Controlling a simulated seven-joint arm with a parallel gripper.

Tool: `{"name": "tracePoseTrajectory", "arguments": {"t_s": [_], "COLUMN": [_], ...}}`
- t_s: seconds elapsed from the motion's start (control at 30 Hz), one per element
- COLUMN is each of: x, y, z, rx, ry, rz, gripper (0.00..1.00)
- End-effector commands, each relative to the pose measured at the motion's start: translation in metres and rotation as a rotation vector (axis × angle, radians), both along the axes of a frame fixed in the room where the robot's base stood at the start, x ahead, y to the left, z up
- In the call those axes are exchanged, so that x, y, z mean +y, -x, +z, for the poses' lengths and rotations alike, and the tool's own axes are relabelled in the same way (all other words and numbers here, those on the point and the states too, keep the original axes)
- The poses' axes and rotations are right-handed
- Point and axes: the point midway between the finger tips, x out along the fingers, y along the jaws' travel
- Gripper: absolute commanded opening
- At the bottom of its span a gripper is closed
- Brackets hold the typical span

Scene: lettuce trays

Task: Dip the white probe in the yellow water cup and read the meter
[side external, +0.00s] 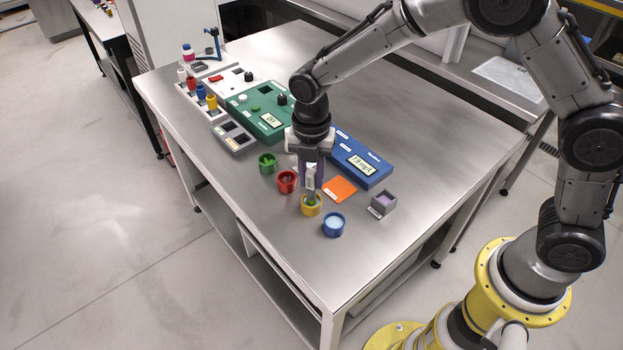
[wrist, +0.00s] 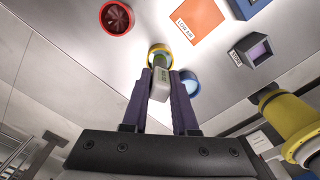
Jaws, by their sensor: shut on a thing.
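My gripper (side external: 312,186) has purple fingers and is shut on the white probe (side external: 309,172), which points down. The probe also shows between the fingers in the wrist view (wrist: 160,86), with a green part toward its tip. The yellow cup (side external: 311,210) is directly below; its rim shows past the probe in the wrist view (wrist: 152,49). The green part lines up with the cup's mouth, but I cannot tell how deep the tip is. The blue meter (side external: 350,158) lies behind the gripper, its lit display (side external: 362,163) too small to read surely.
A red cup (side external: 287,181) and a green cup (side external: 267,163) stand left of the yellow one, a blue cup (side external: 333,225) right. An orange card (side external: 340,189) and a grey box (side external: 383,203) lie nearby. A green device (side external: 248,107) sits behind. The table front is clear.

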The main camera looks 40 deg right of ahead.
Motion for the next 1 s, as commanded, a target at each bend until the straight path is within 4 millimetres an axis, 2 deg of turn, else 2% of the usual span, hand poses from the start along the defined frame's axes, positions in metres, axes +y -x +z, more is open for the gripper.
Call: {"name": "tracePoseTrajectory", "arguments": {"t_s": [0.8,1.0], "x": [0.0,0.0], "y": [0.0,0.0], "z": [0.045,0.051], "rx": [-0.002,-0.001], "ry": [-0.001,-0.001], "rz": [0.0,0.0], "gripper": [0.0,0.0]}}
